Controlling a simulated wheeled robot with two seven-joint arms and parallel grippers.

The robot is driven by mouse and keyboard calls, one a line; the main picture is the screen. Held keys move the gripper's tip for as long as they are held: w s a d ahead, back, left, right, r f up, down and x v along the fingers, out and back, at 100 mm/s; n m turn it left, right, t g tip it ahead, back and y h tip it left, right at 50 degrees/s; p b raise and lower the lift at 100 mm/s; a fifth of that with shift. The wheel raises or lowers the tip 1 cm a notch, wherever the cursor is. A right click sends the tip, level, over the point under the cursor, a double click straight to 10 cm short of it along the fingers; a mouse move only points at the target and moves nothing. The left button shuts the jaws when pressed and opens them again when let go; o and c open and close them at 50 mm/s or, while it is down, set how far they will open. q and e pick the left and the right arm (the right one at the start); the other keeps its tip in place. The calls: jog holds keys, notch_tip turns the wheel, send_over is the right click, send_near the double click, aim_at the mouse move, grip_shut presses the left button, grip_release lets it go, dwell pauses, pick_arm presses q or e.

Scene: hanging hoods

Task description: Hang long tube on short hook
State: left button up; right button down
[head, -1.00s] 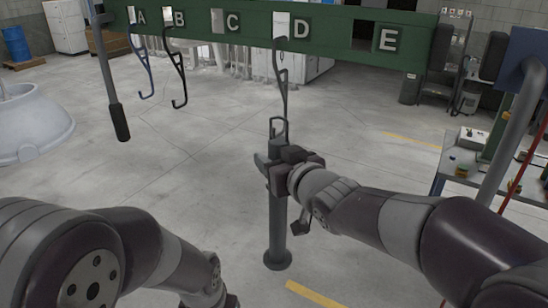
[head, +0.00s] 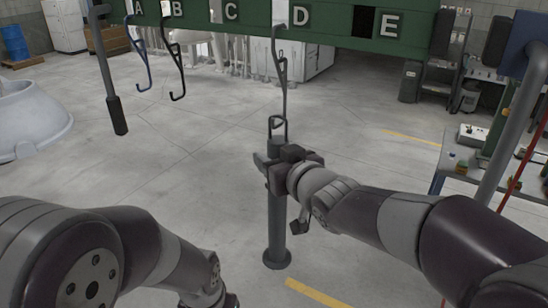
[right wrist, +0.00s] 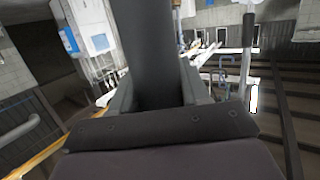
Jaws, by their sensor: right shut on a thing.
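The long tube (head: 277,225) is a dark grey upright pipe with a round flange at its lower end and a wire loop (head: 277,125) at its top. My right gripper (head: 274,170) is shut on its upper part; the tube also fills the top middle of the right wrist view (right wrist: 150,50). A grey hook (head: 280,65) hangs by letter D, its lower end at the loop; I cannot tell whether they are linked. A blue hook (head: 140,60) hangs by A and a black hook (head: 177,65) by B. My left arm shows low at left; its gripper is out of view.
The green lettered beam (head: 350,20) crosses the top. A grey pole with a black end (head: 117,115) hangs at left. A white basin (head: 30,120) stands far left. A workbench (head: 460,165) and grey pipe (head: 515,120) are at right. The middle floor is clear.

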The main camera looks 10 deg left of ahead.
jog(key=shift+f+b, duration=0.45)
jog(key=shift+c, duration=2.4)
grip_release()
jog(key=shift+s, duration=0.1)
jog(key=shift+f, duration=0.1)
